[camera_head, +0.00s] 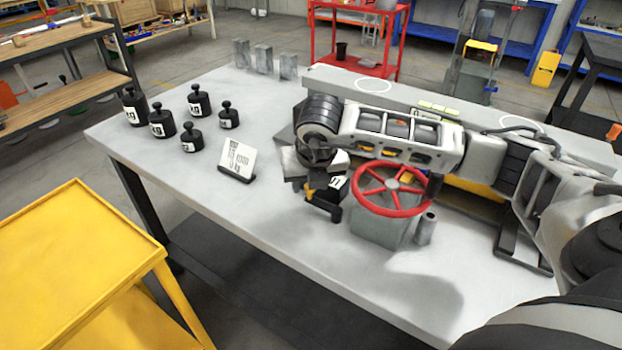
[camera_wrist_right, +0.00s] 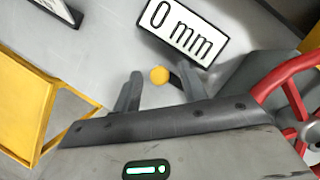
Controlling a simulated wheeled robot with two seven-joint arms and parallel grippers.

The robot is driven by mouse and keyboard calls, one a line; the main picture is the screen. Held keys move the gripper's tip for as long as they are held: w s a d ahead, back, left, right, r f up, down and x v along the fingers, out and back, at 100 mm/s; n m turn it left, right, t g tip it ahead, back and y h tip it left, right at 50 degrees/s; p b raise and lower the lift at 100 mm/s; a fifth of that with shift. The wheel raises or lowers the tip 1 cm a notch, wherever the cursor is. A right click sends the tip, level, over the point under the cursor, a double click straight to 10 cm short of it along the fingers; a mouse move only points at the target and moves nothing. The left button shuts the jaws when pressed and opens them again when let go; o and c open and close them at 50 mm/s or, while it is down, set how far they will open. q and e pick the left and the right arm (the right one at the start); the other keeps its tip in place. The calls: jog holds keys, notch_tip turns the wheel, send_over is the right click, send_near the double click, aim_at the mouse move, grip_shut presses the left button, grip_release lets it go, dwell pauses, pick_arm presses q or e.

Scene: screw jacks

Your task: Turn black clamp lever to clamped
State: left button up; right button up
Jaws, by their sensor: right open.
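The 0 mm label (camera_wrist_right: 183,30) is on top in the right wrist view, beside the red handwheel (camera_wrist_right: 290,100). The wheel (camera_head: 390,189) sits on a grey jack body (camera_head: 382,228) in the head view. My right gripper (camera_wrist_right: 157,78) is open, its two grey fingers either side of a small yellow round part (camera_wrist_right: 160,75). A short black piece (camera_wrist_right: 176,80), possibly the clamp lever, shows by the right finger. Contact cannot be told. In the head view my right arm and wrist cover much of this spot. My left gripper is not in view.
Several black weights (camera_head: 162,121) and a small sign (camera_head: 238,158) stand on the left of the grey table (camera_head: 270,270). Grey blocks (camera_head: 263,58) stand at the back. A grey cylinder (camera_head: 426,229) stands beside the jack. A yellow cart (camera_head: 75,235) is at front left.

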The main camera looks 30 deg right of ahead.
jog(key=v, duration=1.6)
jog(key=shift+s, duration=0.1)
